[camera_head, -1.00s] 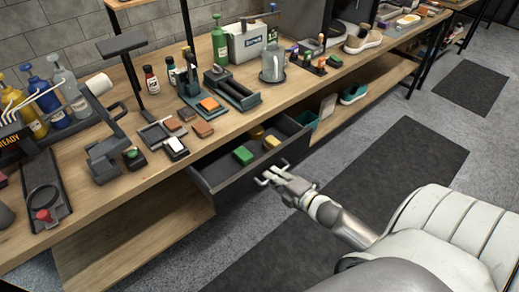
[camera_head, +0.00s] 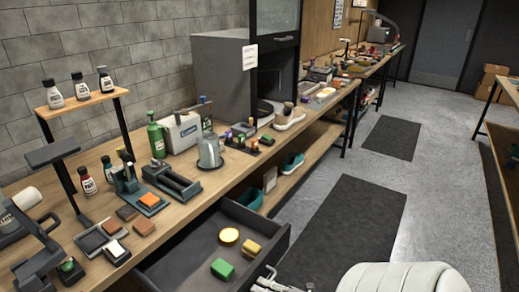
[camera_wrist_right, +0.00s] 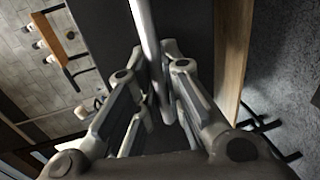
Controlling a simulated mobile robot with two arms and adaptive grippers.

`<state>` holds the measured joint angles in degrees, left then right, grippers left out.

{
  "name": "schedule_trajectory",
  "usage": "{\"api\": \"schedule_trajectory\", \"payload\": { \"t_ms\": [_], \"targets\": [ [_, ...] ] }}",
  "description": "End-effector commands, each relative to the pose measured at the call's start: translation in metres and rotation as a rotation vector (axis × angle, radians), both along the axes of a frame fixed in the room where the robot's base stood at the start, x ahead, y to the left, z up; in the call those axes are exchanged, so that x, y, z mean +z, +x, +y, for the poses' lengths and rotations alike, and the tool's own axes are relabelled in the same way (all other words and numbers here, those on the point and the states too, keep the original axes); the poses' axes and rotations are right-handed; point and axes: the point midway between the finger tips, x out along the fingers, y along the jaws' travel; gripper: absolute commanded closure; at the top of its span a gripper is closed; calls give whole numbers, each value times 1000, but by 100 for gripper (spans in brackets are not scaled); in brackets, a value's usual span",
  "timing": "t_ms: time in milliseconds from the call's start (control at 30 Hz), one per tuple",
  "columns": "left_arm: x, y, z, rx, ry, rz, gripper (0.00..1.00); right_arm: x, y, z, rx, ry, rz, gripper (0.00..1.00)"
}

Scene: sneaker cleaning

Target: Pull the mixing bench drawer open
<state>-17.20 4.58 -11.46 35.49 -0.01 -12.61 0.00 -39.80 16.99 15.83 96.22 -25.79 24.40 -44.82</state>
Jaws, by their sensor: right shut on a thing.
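The mixing bench drawer (camera_head: 185,255) is pulled out from under the bench top, and its dark inside shows in the head view. A green block (camera_head: 222,269), a yellow block (camera_head: 251,247) and a round yellow item (camera_head: 229,236) lie in it. My right gripper (camera_head: 270,284) is at the drawer front, mostly cut off by the bottom edge of the head view. In the right wrist view its fingers (camera_wrist_right: 157,62) are shut around the metal handle bar (camera_wrist_right: 148,35) on the dark drawer front. My left gripper is not in view.
The wooden bench top (camera_head: 185,213) carries bottles, brushes, a glass jar (camera_head: 209,150) and sneakers. A lower shelf (camera_head: 316,150) runs beneath it. The floor with dark mats (camera_head: 345,225) is clear to the right of the drawer.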

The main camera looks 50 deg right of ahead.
Motion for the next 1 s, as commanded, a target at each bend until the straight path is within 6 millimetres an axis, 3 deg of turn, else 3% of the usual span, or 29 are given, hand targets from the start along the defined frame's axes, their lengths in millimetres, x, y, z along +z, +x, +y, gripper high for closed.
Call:
{"api": "schedule_trajectory", "payload": {
  "t_ms": [200,233,400,767,1000],
  "targets": [
    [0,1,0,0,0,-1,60,0,0,-1,-1,0,1,100],
    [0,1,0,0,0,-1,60,0,0,-1,-1,0,1,89],
    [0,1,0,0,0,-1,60,0,0,0,-1,0,1,68],
    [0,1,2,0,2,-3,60,0,-3,0,0,0,1,68],
    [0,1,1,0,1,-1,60,7,-39,-3,-1,0,4,68]
  ]
}}
